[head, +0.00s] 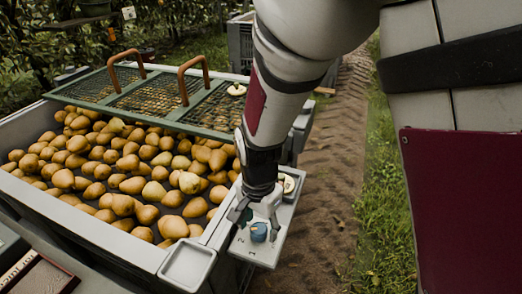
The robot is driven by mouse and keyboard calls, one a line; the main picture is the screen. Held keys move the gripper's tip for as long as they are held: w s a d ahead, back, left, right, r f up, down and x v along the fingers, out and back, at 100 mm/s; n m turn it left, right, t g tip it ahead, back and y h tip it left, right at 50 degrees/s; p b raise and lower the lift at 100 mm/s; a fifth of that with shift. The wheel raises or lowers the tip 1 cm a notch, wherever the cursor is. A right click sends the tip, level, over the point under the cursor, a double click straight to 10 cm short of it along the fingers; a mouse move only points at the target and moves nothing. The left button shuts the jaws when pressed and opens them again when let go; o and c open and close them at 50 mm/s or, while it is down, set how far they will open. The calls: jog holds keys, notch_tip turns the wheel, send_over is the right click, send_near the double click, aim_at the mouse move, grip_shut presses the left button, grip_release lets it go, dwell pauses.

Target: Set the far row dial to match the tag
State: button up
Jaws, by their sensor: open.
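My gripper (255,217) points down over a grey panel (244,250) on the bin's right side. Its fingers are open, spread around or just above a blue knob (258,232) at the panel's near end; I cannot tell whether they touch it. A pale round dial (289,184) shows farther along the panel, partly hidden behind my wrist. Its marking is too small to read. A small white tag (128,13) hangs among the foliage at upper left; its content is not readable.
A grey bin (120,243) full of pears (125,165) stands left of my arm. A green mesh lid (150,98) with brown handles covers its far part. A small empty tray (187,266) sits at its near corner. A dirt track (325,190) and grass lie to the right.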

jog(key=shift+f, duration=0.4)
jog(key=shift+c, duration=0.4)
jog(key=c, duration=1.1)
jog(key=shift+n, duration=0.5)
jog(key=n+p, duration=0.1)
jog(key=n, duration=0.3)
jog(key=shift+n+p, duration=0.4)
jog(key=n+p, duration=0.1)
jog(key=n, duration=0.5)
jog(key=shift+a, duration=0.1)
